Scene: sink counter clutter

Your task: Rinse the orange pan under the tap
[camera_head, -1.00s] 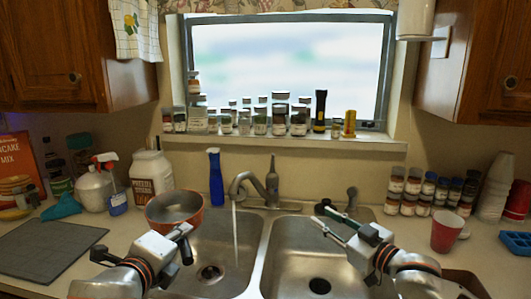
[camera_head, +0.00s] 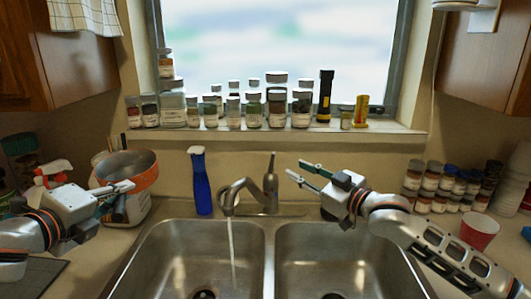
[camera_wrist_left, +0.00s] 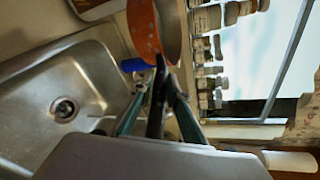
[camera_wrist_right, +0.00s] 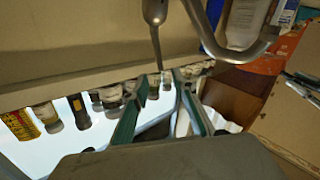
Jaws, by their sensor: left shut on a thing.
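The orange pan (camera_head: 145,179) is held up at the left of the sink, in front of the white jar. My left gripper (camera_head: 128,187) is shut on its dark handle; the left wrist view shows the handle (camera_wrist_left: 156,100) between the fingers and the orange pan side (camera_wrist_left: 143,32) beyond. The tap (camera_head: 236,190) stands behind the sink divider. A water stream (camera_head: 231,245) falls into the left basin (camera_head: 180,245), well right of the pan. My right gripper (camera_head: 303,173) is open and empty, right of the tap lever (camera_head: 271,170). The tap spout (camera_wrist_right: 215,40) also shows in the right wrist view.
A blue bottle (camera_head: 202,182) stands between pan and tap. Several jars and a black flashlight (camera_head: 325,95) line the window sill. Spice jars (camera_head: 430,185) and a red cup (camera_head: 479,229) stand at right. The right basin (camera_head: 340,250) looks empty.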

